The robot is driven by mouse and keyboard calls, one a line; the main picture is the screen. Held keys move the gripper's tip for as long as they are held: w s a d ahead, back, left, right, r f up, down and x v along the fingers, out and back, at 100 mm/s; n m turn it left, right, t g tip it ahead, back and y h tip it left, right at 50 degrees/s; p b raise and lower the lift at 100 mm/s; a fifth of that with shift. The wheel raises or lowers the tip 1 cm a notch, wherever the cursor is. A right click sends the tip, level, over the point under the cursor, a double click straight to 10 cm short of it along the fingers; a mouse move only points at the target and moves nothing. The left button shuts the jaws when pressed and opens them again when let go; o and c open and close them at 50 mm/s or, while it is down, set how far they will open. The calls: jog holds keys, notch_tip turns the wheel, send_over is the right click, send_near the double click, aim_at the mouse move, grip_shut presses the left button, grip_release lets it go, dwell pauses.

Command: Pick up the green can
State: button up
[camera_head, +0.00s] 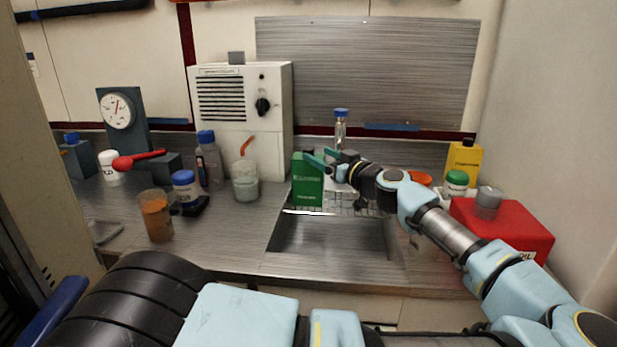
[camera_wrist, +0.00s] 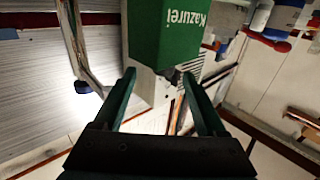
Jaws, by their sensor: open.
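The green can (camera_head: 308,184) is an upright, box-shaped green container with white lettering. It stands at the back left edge of the sink. In the wrist view the green can (camera_wrist: 168,32) appears upside down at the top, just beyond my fingertips. My gripper (camera_head: 322,160) is at the can's upper right in the head view. In the wrist view my gripper (camera_wrist: 159,74) is open, its two fingers apart with nothing held between them. I cannot tell whether a finger touches the can.
The sink (camera_head: 330,238) lies in front of the can. A beaker (camera_head: 245,182) stands to its left and a white appliance (camera_head: 243,118) behind. A blue-capped glass tube (camera_head: 340,130) stands behind my gripper. A red box (camera_head: 500,230) and a yellow bottle (camera_head: 462,162) are at the right.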

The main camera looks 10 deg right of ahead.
aim_at(312, 152)
jog(key=p+x, duration=0.1)
jog(key=x, duration=0.1)
jog(key=p+x, duration=0.1)
jog(key=x, duration=0.1)
jog(key=shift+s+a, duration=0.2)
jog(key=shift+a, duration=0.05)
jog(key=shift+w+a+f+p, duration=0.15)
jog(key=shift+w+a+p, duration=0.15)
jog(key=shift+w, duration=0.2)
jog(key=shift+c, duration=0.3)
grip_shut()
dwell(0.4)
